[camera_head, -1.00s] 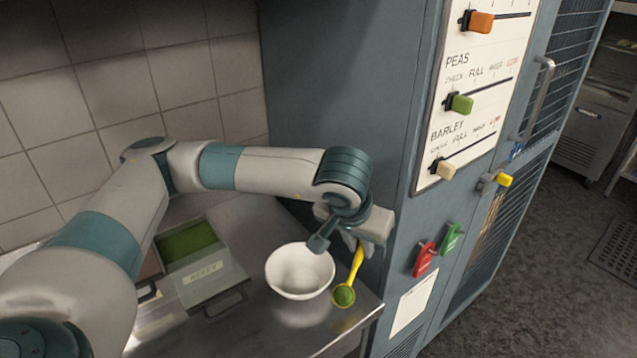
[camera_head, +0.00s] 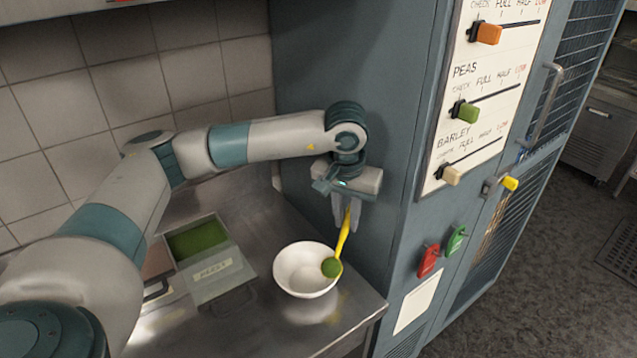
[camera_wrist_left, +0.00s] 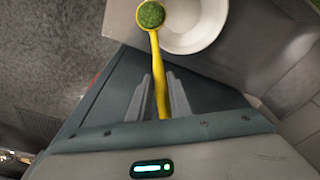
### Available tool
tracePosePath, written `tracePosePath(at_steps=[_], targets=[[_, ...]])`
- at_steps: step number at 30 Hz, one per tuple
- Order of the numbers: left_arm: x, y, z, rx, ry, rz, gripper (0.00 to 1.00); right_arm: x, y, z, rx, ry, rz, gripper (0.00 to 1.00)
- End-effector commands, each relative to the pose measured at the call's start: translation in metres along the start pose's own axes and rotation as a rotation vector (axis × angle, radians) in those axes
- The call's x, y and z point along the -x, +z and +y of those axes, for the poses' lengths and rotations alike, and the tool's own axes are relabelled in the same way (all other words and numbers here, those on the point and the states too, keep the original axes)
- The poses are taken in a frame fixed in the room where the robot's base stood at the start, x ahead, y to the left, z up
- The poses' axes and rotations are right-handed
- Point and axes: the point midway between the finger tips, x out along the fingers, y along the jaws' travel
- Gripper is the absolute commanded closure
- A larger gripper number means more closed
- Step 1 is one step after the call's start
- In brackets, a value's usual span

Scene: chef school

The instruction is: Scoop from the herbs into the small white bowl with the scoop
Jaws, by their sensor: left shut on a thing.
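My left gripper (camera_head: 346,212) is shut on the handle of the yellow scoop (camera_head: 345,236), which also shows in the left wrist view (camera_wrist_left: 159,75). The scoop's bowl end is filled with green herbs (camera_head: 331,267) and overlaps the right rim of the small white bowl (camera_head: 290,284) in the head view. In the left wrist view the herbs (camera_wrist_left: 151,14) are just left of the white bowl (camera_wrist_left: 195,40). The white bowl stands upright on the steel counter and looks empty. A labelled container of herbs (camera_head: 198,239) sits to its left. My right gripper does not show.
The steel counter (camera_head: 262,332) ends at the front right. A tall blue-grey cabinet (camera_head: 400,150) with sliders and red and green tags stands close to the right of my gripper. A tiled wall (camera_head: 110,85) is behind.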

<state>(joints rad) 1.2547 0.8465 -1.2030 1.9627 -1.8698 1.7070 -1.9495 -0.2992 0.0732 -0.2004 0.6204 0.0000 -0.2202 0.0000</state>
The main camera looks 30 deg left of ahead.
Motion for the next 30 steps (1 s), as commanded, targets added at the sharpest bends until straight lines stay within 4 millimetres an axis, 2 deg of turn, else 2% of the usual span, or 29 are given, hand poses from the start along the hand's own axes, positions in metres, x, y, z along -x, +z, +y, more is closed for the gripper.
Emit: tracePosePath(at_steps=[1,6,12,19,30], targets=[[0.006,-0.007,-0.011,0.026,-0.003,-0.035,1.0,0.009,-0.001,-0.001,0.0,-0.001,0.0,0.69],[0.016,-0.023,-0.043,0.089,-0.006,-0.162,1.0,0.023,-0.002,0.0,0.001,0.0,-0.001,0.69],[0.024,-0.032,-0.068,0.134,-0.003,-0.264,1.0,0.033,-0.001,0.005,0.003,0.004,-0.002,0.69],[0.027,-0.034,-0.078,0.152,0.0,-0.307,1.0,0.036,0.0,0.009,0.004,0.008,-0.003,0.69],[0.026,-0.034,-0.079,0.153,-0.001,-0.308,1.0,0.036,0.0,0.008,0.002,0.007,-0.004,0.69]])
